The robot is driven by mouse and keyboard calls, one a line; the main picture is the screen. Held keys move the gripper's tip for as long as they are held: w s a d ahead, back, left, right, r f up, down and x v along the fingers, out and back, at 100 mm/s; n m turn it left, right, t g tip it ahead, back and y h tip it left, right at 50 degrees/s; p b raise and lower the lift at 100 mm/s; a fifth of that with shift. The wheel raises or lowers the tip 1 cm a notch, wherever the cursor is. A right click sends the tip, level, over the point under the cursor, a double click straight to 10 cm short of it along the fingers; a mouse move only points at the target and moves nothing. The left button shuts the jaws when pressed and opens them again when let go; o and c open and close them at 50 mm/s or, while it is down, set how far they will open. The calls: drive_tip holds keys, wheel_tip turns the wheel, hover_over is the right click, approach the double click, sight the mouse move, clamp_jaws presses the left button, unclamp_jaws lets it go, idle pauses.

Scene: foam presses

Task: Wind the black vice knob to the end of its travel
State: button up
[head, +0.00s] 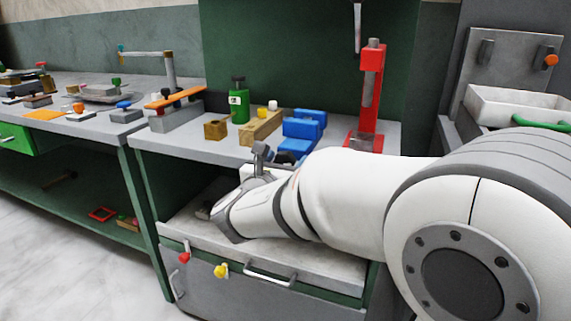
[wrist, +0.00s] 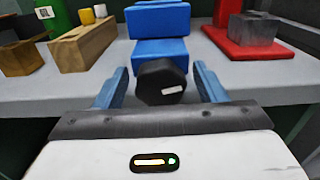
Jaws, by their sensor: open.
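The black vice knob (wrist: 162,82) is a faceted black piece with a small white mark, facing me at the front of the blue vice (wrist: 160,48). My gripper (wrist: 161,69) is open, with one blue-grey finger on each side of the knob. A gap shows between the knob and each finger, so it is around the knob without visible touch. In the head view the blue vice (head: 304,127) stands on the grey bench top.
A red press (head: 370,95) stands right of the vice. A wooden block (head: 261,127), a green bottle (head: 238,103) and a small brown block (head: 215,130) stand to its left. A drawer with a metal handle (head: 270,274) is below the bench top.

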drive_tip(key=shift+c, duration=0.5)
drive_tip(key=c, duration=0.9)
drive_tip(key=shift+r+n+p, duration=0.15)
drive_tip(key=shift+n+p, duration=0.25)
drive_tip(key=shift+p, duration=0.35)
drive_tip(key=shift+n+p, duration=0.4)
drive_tip(key=shift+p, duration=0.05)
drive_tip(key=shift+f, duration=0.2)
drive_tip(key=o, duration=1)
